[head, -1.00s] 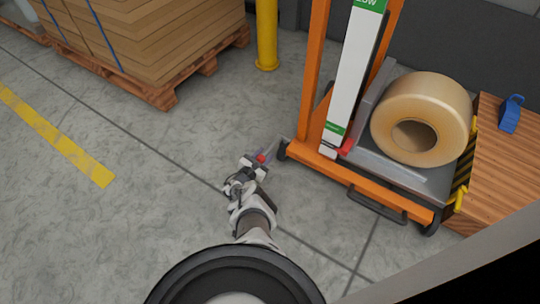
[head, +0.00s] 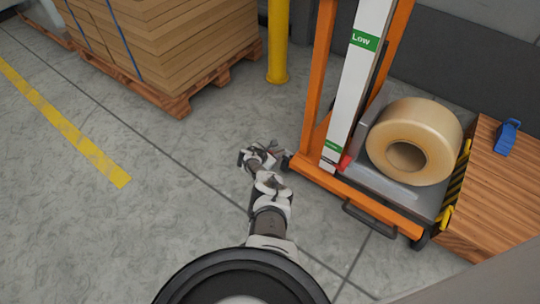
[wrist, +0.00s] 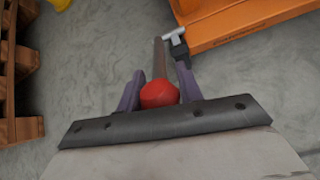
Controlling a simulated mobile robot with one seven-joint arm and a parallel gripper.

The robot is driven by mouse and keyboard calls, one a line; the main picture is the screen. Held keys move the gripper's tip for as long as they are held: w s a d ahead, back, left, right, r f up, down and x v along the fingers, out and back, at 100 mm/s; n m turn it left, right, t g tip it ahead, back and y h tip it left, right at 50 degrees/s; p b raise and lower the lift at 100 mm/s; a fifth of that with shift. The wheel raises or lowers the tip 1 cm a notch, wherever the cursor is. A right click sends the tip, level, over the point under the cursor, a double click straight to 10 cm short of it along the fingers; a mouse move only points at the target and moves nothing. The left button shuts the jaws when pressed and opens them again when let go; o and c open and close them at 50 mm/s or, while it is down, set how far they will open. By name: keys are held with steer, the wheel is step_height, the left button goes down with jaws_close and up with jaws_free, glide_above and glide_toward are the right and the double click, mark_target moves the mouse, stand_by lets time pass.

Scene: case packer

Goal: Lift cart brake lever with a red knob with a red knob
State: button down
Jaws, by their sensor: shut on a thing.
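The brake lever's red knob (wrist: 159,94) sits between the two fingers of my gripper (wrist: 158,88) in the wrist view, and the fingers are shut on it. The lever's dark rod (wrist: 159,56) runs from the knob toward the orange cart base (wrist: 235,22). In the head view my gripper (head: 265,152) is low over the floor, just left of the front left corner of the orange cart (head: 355,195). The knob is hidden behind my gripper and wrist there.
The cart carries a large tan roll (head: 415,140) on its platform. A wooden surface (head: 490,190) with a blue object (head: 507,137) is at right. A yellow post (head: 278,45) and a pallet of cardboard (head: 175,50) stand behind. The floor at left is clear.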

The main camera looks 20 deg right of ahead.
steer(key=shift+w+d+r, duration=0.3)
steer(key=shift+d+r, duration=0.1)
steer(key=shift+r, duration=0.15)
steer(key=c, duration=1)
jaws_free()
steer(key=shift+o, duration=0.2)
steer(key=p+v, duration=1.2)
steer(key=v, duration=0.2)
steer(key=shift+f, duration=0.1)
